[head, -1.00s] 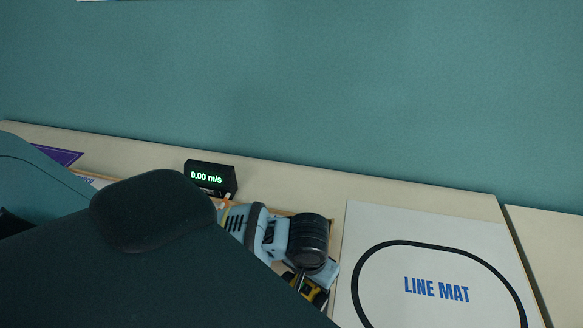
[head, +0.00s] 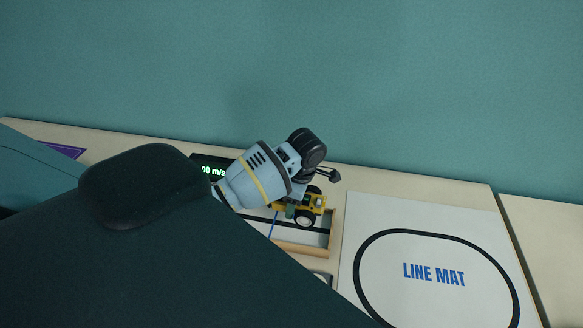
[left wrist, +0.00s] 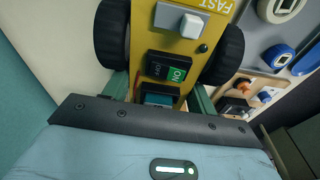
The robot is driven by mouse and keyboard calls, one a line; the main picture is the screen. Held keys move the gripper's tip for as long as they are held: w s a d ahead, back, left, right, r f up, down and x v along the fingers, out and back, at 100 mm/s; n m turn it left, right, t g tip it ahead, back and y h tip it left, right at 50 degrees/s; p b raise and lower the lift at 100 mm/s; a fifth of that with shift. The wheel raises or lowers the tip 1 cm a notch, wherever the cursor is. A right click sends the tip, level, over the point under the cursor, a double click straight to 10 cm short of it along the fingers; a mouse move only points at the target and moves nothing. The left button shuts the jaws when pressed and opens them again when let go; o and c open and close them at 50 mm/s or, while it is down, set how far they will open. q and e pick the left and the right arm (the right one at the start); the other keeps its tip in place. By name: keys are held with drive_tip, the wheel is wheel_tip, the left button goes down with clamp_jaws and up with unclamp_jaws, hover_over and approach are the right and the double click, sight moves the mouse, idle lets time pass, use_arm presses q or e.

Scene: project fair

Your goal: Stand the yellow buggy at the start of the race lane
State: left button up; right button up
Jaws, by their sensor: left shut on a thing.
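The yellow buggy (head: 313,203) has black tyres and shows at the right end of the race lane (head: 300,248), a white strip with black lines, a blue cross line and a wooden rim. My left gripper (head: 291,210) is shut on the buggy. In the left wrist view, its green fingers (left wrist: 160,96) sit either side of the buggy's yellow body (left wrist: 178,68), which carries an ON/OFF switch and the word FAST. I cannot tell whether the wheels touch the lane. My arm hides the lane's left part. My right gripper is not in view.
The black speed display (head: 211,169) stands behind the lane, partly hidden by my arm. The line mat (head: 435,245) lies to the lane's right. A purple pennant (head: 62,150) lies at the far left. A grey panel with blue round parts (left wrist: 270,70) shows in the left wrist view.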

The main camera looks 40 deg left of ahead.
use_arm(q)
drive_tip(key=shift+a, duration=0.1)
drive_tip(key=shift+f, duration=0.1)
hover_over(292, 225)
drive_tip(key=shift+f, duration=2.6)
drive_tip(key=shift+d+f, duration=0.2)
drive_tip(key=shift+f, duration=0.9)
idle(1.5)
drive_tip(key=o, duration=0.9)
drive_tip(key=r, duration=0.5)
drive_tip(key=d+r, duration=0.1)
drive_tip(key=r, duration=0.1)
drive_tip(key=shift+w+r, duration=0.3)
drive_tip(key=shift+r, duration=0.1)
